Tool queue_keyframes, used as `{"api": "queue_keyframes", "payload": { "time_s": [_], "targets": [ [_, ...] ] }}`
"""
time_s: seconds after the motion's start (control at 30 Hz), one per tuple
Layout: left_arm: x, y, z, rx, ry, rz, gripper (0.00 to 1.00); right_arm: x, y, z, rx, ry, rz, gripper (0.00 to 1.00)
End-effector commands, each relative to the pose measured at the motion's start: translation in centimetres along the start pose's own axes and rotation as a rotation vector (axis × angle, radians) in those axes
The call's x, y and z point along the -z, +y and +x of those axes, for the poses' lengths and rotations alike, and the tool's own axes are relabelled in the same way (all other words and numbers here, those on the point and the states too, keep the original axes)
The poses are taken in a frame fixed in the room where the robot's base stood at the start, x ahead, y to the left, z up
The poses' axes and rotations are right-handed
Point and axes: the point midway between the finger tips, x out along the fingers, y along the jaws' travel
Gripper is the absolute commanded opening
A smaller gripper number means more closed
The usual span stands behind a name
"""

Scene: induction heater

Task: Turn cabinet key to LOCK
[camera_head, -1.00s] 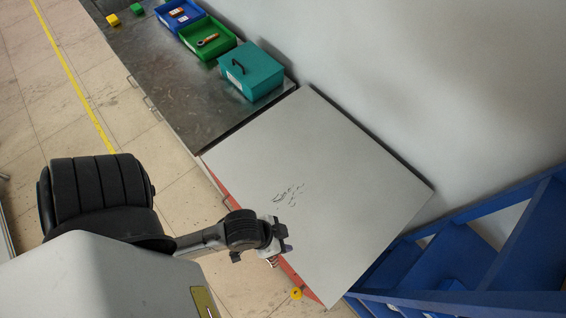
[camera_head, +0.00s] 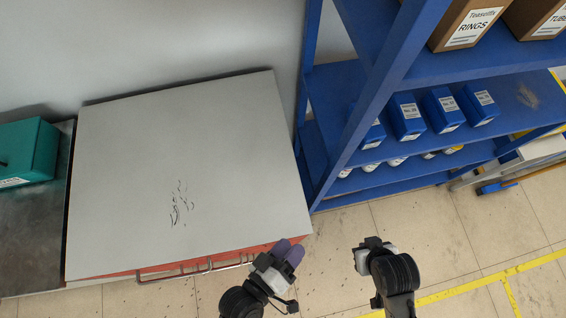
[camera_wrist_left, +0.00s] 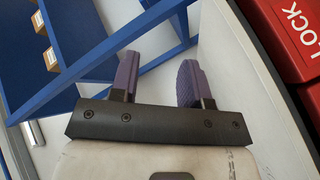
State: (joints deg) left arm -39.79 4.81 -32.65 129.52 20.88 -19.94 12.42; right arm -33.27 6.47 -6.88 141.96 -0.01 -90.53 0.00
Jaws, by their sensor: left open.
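The cabinet has a bare grey top (camera_head: 190,170) and a thin strip of red front (camera_head: 205,262) below it. My left gripper (camera_head: 289,250), with purple fingers, is at the cabinet's front right corner in the head view. In the left wrist view its fingers (camera_wrist_left: 156,80) are apart with nothing between them. A red panel (camera_wrist_left: 292,35) with white LOCK lettering is at the upper right there, beside the fingers and apart from them. The key is not visible in either view. My right gripper (camera_head: 367,256) is to the right, over the floor; its jaws are unclear.
A blue shelf rack (camera_head: 340,145) stands right of the cabinet, holding blue bins (camera_head: 407,117) and cardboard boxes (camera_head: 470,22). A teal box (camera_head: 30,150) sits on the metal bench (camera_head: 40,215) at left. A handle bar (camera_head: 210,268) runs along the cabinet front. Floor at lower right is open.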

Motion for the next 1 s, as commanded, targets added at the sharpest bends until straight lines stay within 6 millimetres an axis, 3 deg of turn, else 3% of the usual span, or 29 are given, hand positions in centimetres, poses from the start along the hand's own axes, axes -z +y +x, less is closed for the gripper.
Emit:
{"api": "queue_keyframes", "payload": {
  "time_s": [0.03,0.27,0.5,0.7,1.0],
  "targets": [
    [-2.7,-1.2,0.8,-0.044,0.053,-0.075,0.43,-1.1,-0.1,3.4,0.0,0.001,0.0,0.0],
    [-8.1,-1.9,1.2,-0.198,0.336,-0.454,0.43,-3.4,-0.3,10.7,-0.001,0.002,-0.002,0.0],
    [-14.0,-5.3,-0.6,-0.243,0.631,-0.846,0.43,-5.7,-0.2,17.9,-0.007,0.001,-0.009,0.0],
    [-18.4,-8.2,-2.8,-0.213,0.833,-1.077,0.43,-7.1,-0.3,22.1,-0.009,0.001,-0.011,0.0],
    [-21.5,-10.1,-4.8,-0.165,0.982,-1.215,0.43,-7.8,-0.5,24.5,-0.007,0.001,-0.008,0.0]
  ]
}}
